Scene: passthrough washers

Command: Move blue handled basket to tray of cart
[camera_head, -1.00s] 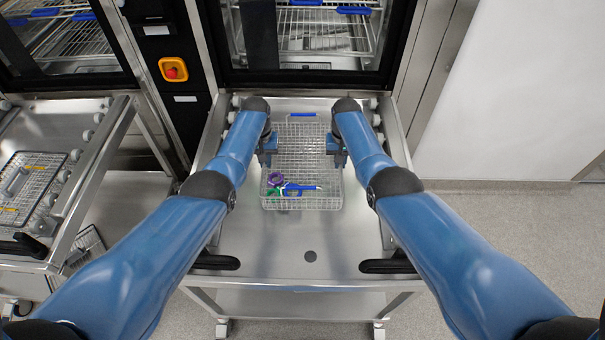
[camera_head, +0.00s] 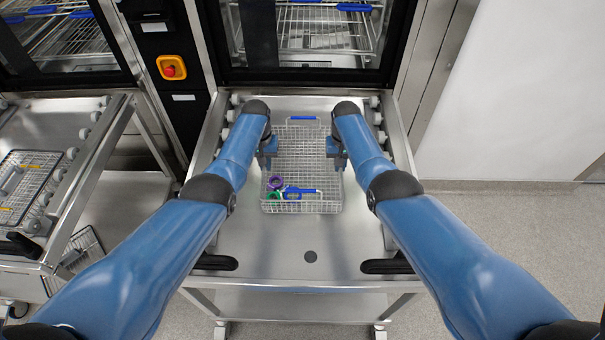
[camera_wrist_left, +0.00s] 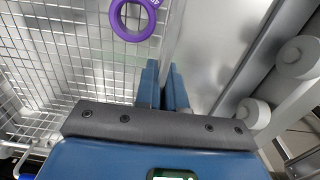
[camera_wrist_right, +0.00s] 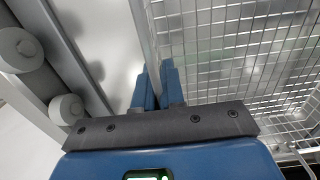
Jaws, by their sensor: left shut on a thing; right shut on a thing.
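The blue-handled wire basket (camera_head: 304,165) is on or just above the metal tray of the cart (camera_head: 290,245); I cannot tell if it touches. One blue handle (camera_head: 303,118) is at its far end, another (camera_head: 300,191) at its near end. A purple ring (camera_head: 275,182) and a green ring (camera_head: 273,197) lie inside at the near left. My left gripper (camera_head: 267,160) is shut on the basket's left wall. My right gripper (camera_head: 338,161) is shut on its right wall. The left wrist view shows the purple ring (camera_wrist_left: 133,18) and mesh beside my fingers (camera_wrist_left: 162,88). The right wrist view shows mesh beside my fingers (camera_wrist_right: 158,88).
A washer with a dark-framed glass door (camera_head: 310,78) stands behind the cart. White rollers line both cart sides (camera_wrist_right: 67,108). Another cart (camera_head: 70,130) on the left holds a wire basket (camera_head: 28,185).

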